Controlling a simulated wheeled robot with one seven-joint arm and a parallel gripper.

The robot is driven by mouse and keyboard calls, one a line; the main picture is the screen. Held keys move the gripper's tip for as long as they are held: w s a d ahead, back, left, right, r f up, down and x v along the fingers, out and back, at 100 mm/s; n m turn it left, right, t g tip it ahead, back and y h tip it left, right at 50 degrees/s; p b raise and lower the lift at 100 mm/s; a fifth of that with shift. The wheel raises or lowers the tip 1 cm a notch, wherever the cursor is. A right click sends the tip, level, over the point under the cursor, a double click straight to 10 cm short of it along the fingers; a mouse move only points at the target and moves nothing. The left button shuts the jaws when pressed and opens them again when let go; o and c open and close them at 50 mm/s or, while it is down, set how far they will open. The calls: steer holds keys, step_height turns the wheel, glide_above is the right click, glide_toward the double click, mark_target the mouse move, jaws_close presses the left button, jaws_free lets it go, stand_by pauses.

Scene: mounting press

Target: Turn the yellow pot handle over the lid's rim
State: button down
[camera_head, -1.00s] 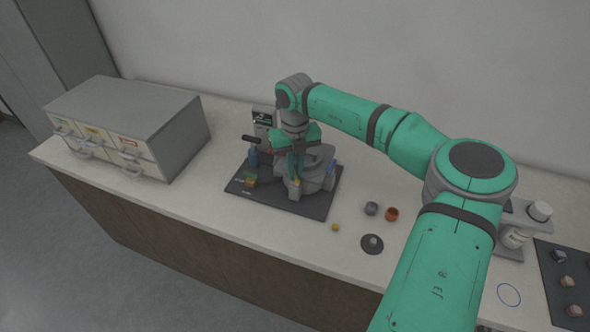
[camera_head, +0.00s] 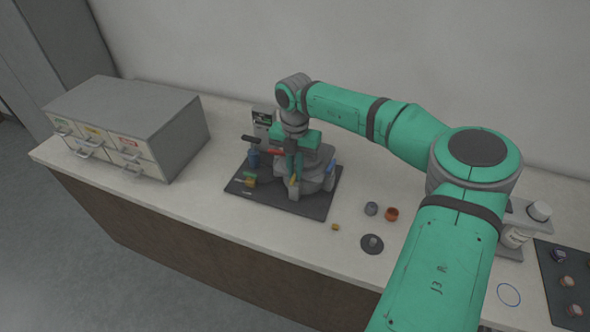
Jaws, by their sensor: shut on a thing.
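The press (camera_head: 317,175) is grey and round and stands on a dark mat (camera_head: 262,198) at the middle of the counter. The yellow pot handle (camera_head: 293,181) shows as a small yellow piece at the front of the pot. My gripper (camera_head: 294,172) points down at the front left of the press, with its fingers at the yellow handle, and is shut on it. The lid's rim is largely hidden by my gripper and wrist.
A grey drawer cabinet (camera_head: 150,115) is at the left.

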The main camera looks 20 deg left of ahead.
stand_by(0.4)
steer(key=c, duration=1.8)
jaws_free()
steer(key=shift+c, duration=0.2)
step_height(320, 180, up, 11)
steer(key=shift+f, duration=0.1)
